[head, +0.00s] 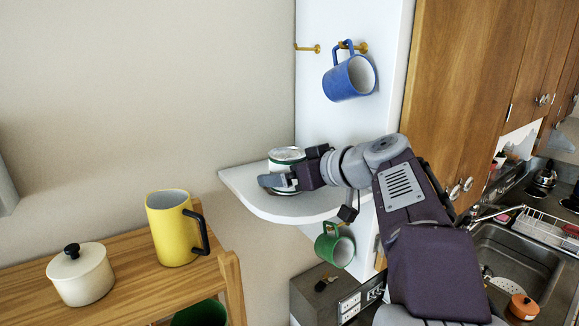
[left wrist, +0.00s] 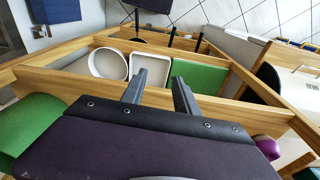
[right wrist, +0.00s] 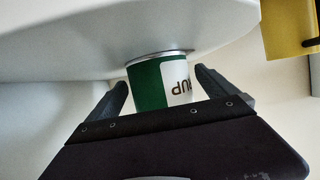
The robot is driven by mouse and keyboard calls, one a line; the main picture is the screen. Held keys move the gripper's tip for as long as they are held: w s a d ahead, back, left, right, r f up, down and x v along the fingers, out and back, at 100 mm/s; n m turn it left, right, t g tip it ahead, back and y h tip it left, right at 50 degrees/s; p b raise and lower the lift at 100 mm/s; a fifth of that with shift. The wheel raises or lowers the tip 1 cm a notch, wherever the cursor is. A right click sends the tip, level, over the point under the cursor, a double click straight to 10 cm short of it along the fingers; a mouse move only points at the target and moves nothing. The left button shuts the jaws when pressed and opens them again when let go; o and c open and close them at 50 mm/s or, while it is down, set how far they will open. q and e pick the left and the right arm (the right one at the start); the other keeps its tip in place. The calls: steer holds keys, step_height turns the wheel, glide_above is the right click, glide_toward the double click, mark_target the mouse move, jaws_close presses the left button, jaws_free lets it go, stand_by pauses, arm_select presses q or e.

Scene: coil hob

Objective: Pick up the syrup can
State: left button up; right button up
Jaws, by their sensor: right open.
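The syrup can (head: 287,156) is white and green with a metal rim and stands on the white rounded shelf (head: 300,209). In the right wrist view the can (right wrist: 160,83) shows its green and white label with the letters "UP" upside down. My right gripper (right wrist: 162,86) is open, with one finger on each side of the can. Gaps show between the fingers and the can. In the head view the right gripper (head: 291,172) covers part of the can. My left gripper (left wrist: 160,92) is open and empty, above a wooden frame, and is out of the head view.
A blue mug (head: 349,79) hangs on a hook above the shelf and a green mug (head: 334,250) hangs below it. A yellow mug (head: 170,236) and a lidded cream pot (head: 80,279) stand on the wooden unit at left. A sink (head: 515,262) is at right.

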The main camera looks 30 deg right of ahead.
mark_target(287, 154)
steer(key=shift+w+a+f, duration=0.1)
steer(key=shift+w+a, duration=0.05)
steer(key=shift+w, duration=0.1)
steer(key=c, duration=2.1)
steer(key=shift+s+r+b, duration=0.2)
steer(key=shift+s+b, duration=0.05)
steer(key=shift+b, duration=0.3)
step_height(287, 154, up, 7)
steer(key=shift+s+a+f, duration=0.1)
steer(key=shift+a+f, duration=0.05)
steer(key=shift+f, duration=0.05)
steer(key=s+a+b, duration=0.3)
steer(key=s, duration=0.2)
steer(key=s+a+b, duration=0.3)
steer(key=s+a, duration=0.1)
steer(key=s, duration=0.1)
steer(key=s+a+b, duration=0.3)
steer(key=s+a, duration=0.1)
steer(key=s, duration=0.1)
steer(key=shift+s+r+b, duration=0.1)
steer(key=shift+s+b, duration=0.2)
steer(key=shift+s, duration=0.1)
